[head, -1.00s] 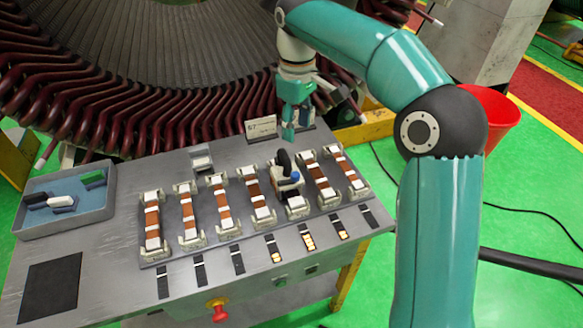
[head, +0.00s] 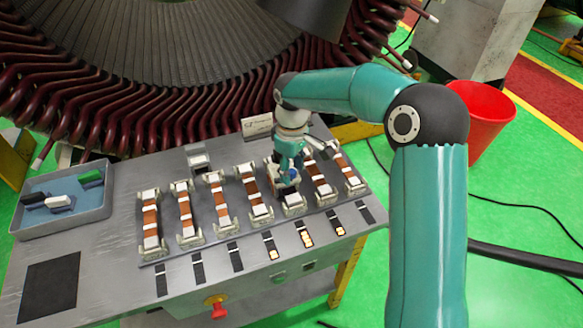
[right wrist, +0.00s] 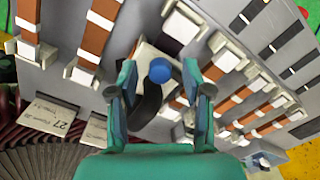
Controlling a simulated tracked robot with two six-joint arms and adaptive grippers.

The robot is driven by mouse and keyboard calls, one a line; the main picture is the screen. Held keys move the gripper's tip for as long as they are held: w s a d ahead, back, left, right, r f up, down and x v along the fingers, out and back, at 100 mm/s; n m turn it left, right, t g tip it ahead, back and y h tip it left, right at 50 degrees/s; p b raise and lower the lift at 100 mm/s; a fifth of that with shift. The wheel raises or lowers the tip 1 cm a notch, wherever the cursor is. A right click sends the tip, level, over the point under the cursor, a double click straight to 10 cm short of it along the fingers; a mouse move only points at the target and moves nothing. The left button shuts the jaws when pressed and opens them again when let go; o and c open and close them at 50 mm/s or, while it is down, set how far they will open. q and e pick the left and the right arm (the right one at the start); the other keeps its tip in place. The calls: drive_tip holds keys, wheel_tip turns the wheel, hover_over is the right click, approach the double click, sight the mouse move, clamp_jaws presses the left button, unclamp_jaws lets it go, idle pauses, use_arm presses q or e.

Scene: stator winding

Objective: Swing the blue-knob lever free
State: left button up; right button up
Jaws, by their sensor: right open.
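The lever's blue knob (right wrist: 159,70) shows between the open fingers of my right gripper (right wrist: 163,92) in the right wrist view. A small piece of the blue knob (head: 291,174) shows there. I cannot tell whether a finger touches the knob. My left gripper is not in view.
Copper bars in white clamps (head: 183,212) stand on both sides of the lever. A blue-lined tray (head: 63,222) with several small blocks is at the left. A red button (head: 217,308) is on the table front. Stator coils (head: 110,115) rise behind.

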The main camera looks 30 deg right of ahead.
clamp_jaws()
